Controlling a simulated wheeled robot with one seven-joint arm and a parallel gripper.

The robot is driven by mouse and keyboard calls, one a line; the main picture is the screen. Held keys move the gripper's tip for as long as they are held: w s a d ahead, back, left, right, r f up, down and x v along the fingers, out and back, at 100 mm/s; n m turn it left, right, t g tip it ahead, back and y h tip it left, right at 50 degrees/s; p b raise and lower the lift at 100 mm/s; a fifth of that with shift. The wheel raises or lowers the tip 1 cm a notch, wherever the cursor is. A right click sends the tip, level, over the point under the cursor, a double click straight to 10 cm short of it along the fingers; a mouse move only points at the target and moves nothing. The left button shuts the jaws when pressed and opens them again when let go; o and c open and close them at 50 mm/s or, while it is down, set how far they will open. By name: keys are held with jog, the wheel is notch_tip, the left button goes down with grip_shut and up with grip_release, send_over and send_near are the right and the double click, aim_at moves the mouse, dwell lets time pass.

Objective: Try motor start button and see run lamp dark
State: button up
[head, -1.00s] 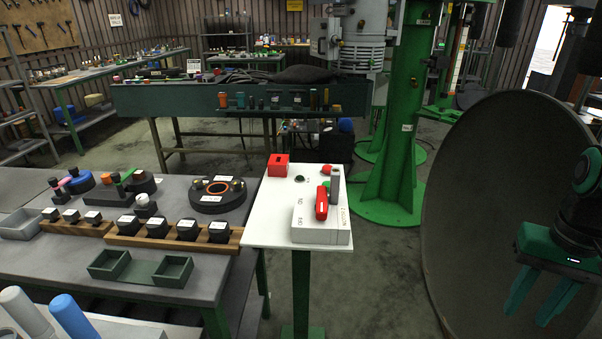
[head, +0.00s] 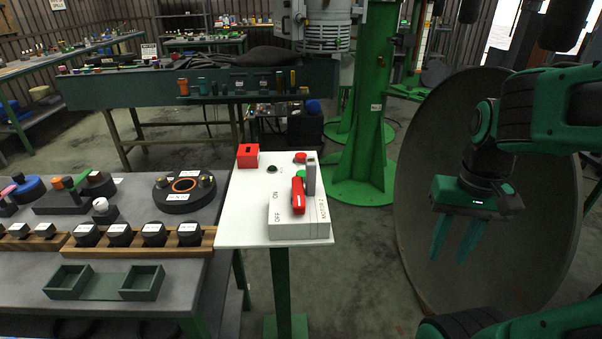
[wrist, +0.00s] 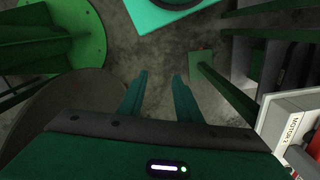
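A white panel (head: 245,215) on a green post carries the controls. A dark green dome (head: 272,169), unlit in look, sits left of a bright green button (head: 301,174), which is partly hidden behind a red handle (head: 298,196). A red round button (head: 300,157) is behind the green one. The red handle stands on a grey box (head: 300,228) marked ON, OFF and MOTOR 2. The box's corner shows at the right of the wrist view (wrist: 291,128). My gripper (head: 450,256) is open and empty, fingers down, well right of the panel; its parted fingers show in the wrist view (wrist: 160,76).
A red box (head: 248,156) is at the panel's back left. A bench (head: 195,262) with black blocks adjoins on the left. A green column (head: 365,150) rises behind, and a large grey disc (head: 415,200) stands behind my gripper.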

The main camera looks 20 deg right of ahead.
dwell(0.3)
jog(key=shift+s, duration=0.1)
grip_shut()
dwell(1.4)
